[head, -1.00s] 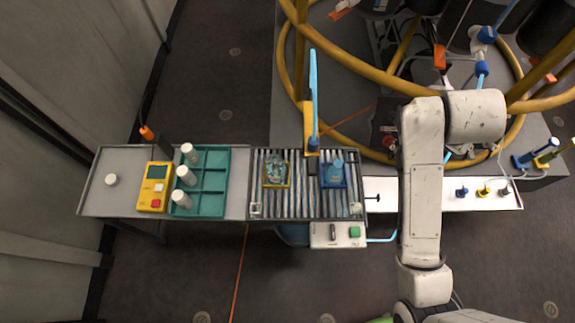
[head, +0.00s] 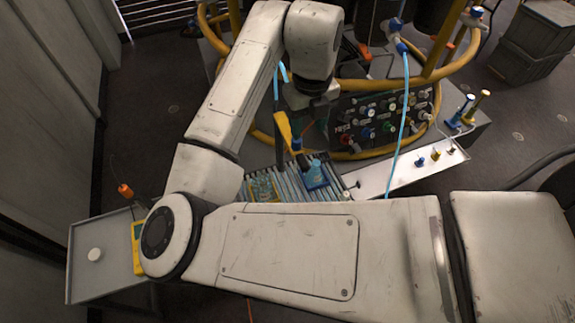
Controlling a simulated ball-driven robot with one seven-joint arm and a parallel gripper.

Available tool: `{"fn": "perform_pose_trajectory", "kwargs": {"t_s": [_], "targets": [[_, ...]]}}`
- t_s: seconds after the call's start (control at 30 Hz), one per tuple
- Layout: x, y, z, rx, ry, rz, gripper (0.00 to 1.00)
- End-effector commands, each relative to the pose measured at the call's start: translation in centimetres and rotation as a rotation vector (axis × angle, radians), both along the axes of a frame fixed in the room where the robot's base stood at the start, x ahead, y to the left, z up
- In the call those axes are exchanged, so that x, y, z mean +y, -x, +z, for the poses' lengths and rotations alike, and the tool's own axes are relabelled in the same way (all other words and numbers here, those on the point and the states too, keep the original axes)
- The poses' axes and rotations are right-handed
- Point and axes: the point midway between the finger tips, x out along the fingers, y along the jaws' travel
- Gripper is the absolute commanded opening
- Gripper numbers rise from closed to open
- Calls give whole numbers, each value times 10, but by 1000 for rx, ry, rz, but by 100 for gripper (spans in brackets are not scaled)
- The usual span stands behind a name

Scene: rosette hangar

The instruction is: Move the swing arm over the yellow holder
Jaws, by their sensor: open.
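The swing arm (head: 284,130) is a yellow bar with a dark blue nozzle and a light blue hose. Its nozzle end is at the far edge of the slatted table, nearer the blue holder than the yellow one. The yellow holder (head: 278,196) with clear contents lies on the slats at the left, partly hidden by my arm. The blue holder (head: 317,186) with a blue item stands to its right. My gripper (head: 308,104) is dark and points down just right of the swing arm's upper part. Its fingers are hard to make out; it looks empty.
The slatted table (head: 340,190) is largely covered by my arm. A white shelf (head: 400,180) with small knobs runs to the right. A panel of coloured valves (head: 385,120) and thick yellow rails stand behind. A grey side table (head: 100,270) is at the left.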

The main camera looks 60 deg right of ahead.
Motion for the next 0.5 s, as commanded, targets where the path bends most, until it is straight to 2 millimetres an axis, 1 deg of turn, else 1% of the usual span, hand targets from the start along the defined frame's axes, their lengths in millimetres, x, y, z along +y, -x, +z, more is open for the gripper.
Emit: {"fn": "perform_pose_trajectory", "kwargs": {"t_s": [0.03, 0.17, 0.27, 0.5], "targets": [[4, -1, -1, 2, -16, -19, 49], [6, 0, -9, 8, -24, -34, 49], [6, 0, -21, 8, -21, -32, 49], [6, 0, -65, 10, -21, -29, 49]]}}
